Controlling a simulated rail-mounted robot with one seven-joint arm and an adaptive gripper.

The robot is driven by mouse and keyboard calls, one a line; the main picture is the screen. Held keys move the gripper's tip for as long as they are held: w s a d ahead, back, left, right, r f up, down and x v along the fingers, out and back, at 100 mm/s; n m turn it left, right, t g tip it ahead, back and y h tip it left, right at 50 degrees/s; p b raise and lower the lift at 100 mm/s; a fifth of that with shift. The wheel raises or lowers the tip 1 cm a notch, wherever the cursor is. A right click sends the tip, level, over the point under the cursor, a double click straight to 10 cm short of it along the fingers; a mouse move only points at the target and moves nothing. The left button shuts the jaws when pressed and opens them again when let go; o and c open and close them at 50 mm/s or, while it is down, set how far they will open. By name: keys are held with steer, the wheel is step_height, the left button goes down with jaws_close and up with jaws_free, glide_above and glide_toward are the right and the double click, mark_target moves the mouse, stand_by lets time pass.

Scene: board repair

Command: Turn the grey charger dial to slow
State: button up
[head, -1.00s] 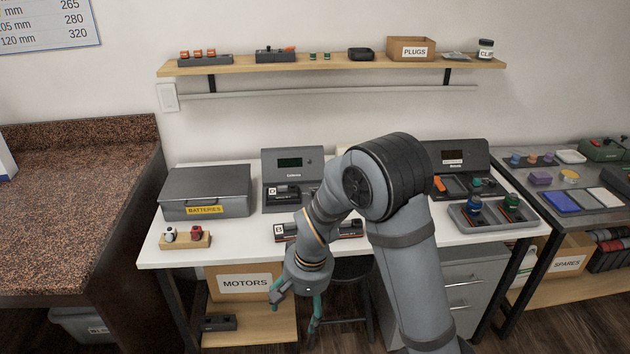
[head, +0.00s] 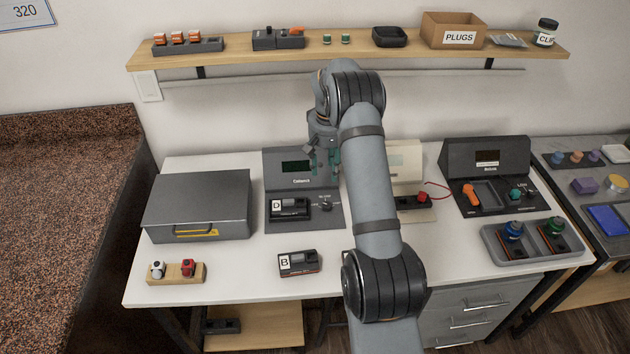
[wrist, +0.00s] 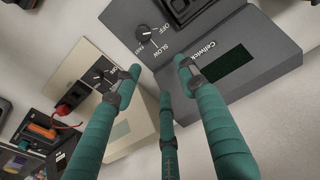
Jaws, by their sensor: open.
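The grey charger (head: 275,166), marked Cellwick, stands on the white table with a dark display. Its dial (head: 325,204) is a small dark knob low on its right side. In the wrist view the dial (wrist: 145,33) shows with OFF, SLOW and FAST printed around it; I cannot tell surely which mark it points at. My gripper (head: 325,160) is open and empty, with teal fingers, in front of the charger's upright panel and above the dial. In the wrist view my gripper (wrist: 157,70) is apart from the dial.
A battery pack marked D (head: 290,208) sits in the grey charger; another marked B (head: 300,263) lies in front. A cream charger (head: 408,158) stands to the right, partly behind my arm. A dark charger (head: 487,150), grey tray (head: 510,255) and batteries case (head: 200,195) flank them.

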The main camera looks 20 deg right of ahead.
steer(key=n+g, duration=0.1)
steer(key=n, duration=0.1)
glide_above(327, 205)
steer(key=shift+y, duration=0.3)
step_height(327, 205, down, 10)
steer(key=shift+w+f+p, duration=0.15)
steer(key=shift+f+p, duration=0.05)
steer(key=shift+p, duration=0.5)
steer(key=shift+c, duration=0.5)
jaws_close()
